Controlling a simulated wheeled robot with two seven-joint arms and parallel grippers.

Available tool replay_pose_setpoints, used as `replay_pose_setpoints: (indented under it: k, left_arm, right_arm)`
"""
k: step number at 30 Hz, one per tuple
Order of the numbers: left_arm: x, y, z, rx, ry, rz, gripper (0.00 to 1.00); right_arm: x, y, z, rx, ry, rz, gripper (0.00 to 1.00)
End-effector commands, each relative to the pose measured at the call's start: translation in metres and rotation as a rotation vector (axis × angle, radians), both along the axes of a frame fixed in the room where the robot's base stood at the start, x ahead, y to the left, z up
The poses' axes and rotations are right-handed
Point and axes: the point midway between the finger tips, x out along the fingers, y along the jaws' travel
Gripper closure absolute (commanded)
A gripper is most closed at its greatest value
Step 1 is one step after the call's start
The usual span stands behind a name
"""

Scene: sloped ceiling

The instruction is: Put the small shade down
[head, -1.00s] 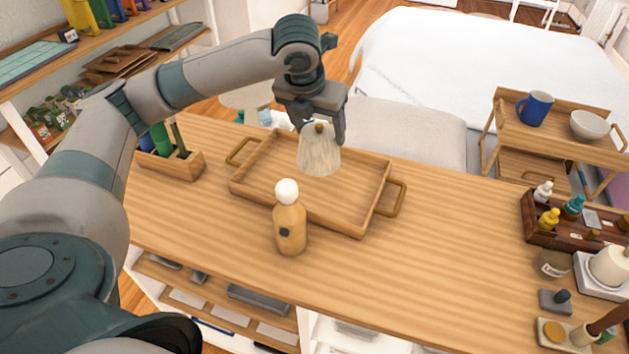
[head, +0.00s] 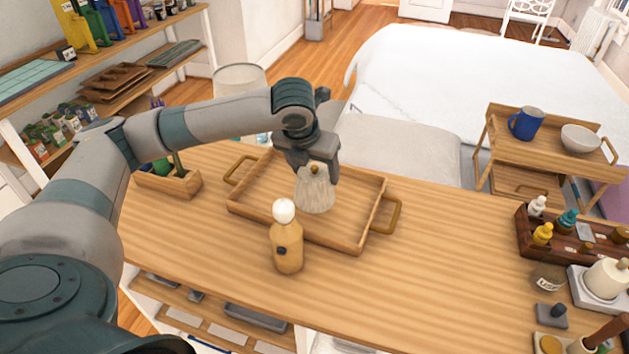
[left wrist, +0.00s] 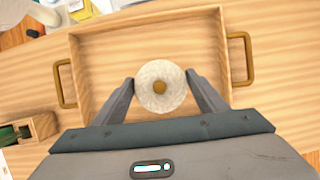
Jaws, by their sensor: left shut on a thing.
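The small shade (head: 315,193) is a pale, streaked cone with a brass knob on top. It is upright inside the wooden tray (head: 260,205), near its middle. My left gripper (head: 316,172) is shut on the shade near its top, with a finger on each side. In the left wrist view the round shade (left wrist: 160,87) shows from above between the two fingers, over the tray floor. I cannot tell whether its lower rim touches the tray. My right gripper is not in view.
A tan bottle with a white cap (head: 287,245) stands just in front of the tray. A wooden box with green items (head: 168,184) is to the left. A dark wooden caddy of small bottles (head: 560,247) is at the right. The counter between is clear.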

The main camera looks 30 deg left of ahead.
Motion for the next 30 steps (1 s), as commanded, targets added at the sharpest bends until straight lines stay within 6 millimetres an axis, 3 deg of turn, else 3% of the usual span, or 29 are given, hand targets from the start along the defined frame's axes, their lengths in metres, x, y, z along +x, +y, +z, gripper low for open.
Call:
replay_pose_setpoints:
  k: [7, 13, 17, 30]
  left_arm:
    - [-0.001, 0.0, -0.013, 0.0, 0.002, 0.0, 0.56]
    - [-0.001, 0.0, -0.035, 0.0, 0.003, 0.0, 0.56]
    - [0.0, 0.0, -0.037, 0.0, 0.0, 0.0, 0.56]
    - [0.0, 0.0, -0.043, 0.0, -0.001, 0.0, 0.56]
  right_arm:
    - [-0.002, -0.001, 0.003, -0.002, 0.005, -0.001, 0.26]
    - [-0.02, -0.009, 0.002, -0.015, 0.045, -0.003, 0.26]
    - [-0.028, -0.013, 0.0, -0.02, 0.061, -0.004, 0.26]
    - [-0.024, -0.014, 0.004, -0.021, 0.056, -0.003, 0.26]
